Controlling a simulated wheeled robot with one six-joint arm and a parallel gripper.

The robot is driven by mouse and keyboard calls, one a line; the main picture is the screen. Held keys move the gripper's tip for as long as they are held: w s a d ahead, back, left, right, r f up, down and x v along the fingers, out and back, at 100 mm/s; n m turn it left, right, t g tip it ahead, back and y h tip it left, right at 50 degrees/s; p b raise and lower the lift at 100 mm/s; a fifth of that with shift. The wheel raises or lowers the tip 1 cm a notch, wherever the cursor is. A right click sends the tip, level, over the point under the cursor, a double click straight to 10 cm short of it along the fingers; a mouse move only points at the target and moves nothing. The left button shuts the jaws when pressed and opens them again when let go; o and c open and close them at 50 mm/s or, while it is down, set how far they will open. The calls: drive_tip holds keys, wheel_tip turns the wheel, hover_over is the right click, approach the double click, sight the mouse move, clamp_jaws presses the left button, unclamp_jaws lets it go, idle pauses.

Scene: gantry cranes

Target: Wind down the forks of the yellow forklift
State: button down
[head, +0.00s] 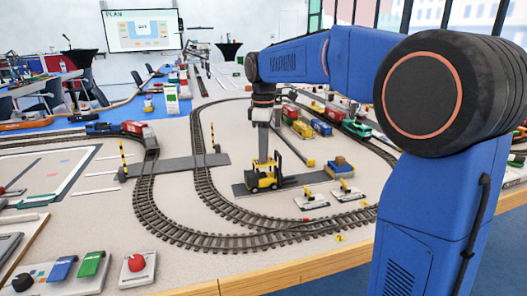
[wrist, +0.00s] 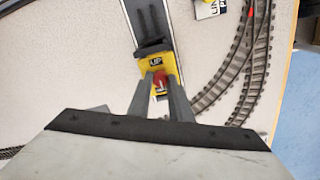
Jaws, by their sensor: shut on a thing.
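The yellow forklift (head: 261,181) stands on a dark grey strip inside the track loop, with its dark mast toward the right in the head view. In the wrist view the forklift (wrist: 148,65) is at the top middle, its dark forks (wrist: 147,20) pointing up the picture. My gripper (wrist: 161,88) is shut on a red knob (wrist: 160,80) at the forklift's rear. In the head view my gripper (head: 263,150) points straight down over the forklift. The height of the forks is hard to tell.
Curved rail track (head: 215,205) surrounds the forklift. Coloured wagons (head: 302,128) stand behind. A red button box (head: 136,268) sits at the front left.

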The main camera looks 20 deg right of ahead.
idle(0.3)
drive_tip(key=c, duration=1.6)
unclamp_jaws()
drive_tip(key=shift+r, duration=0.1)
wheel_tip(320, 180, up, 17)
drive_tip(key=shift+r, duration=0.1)
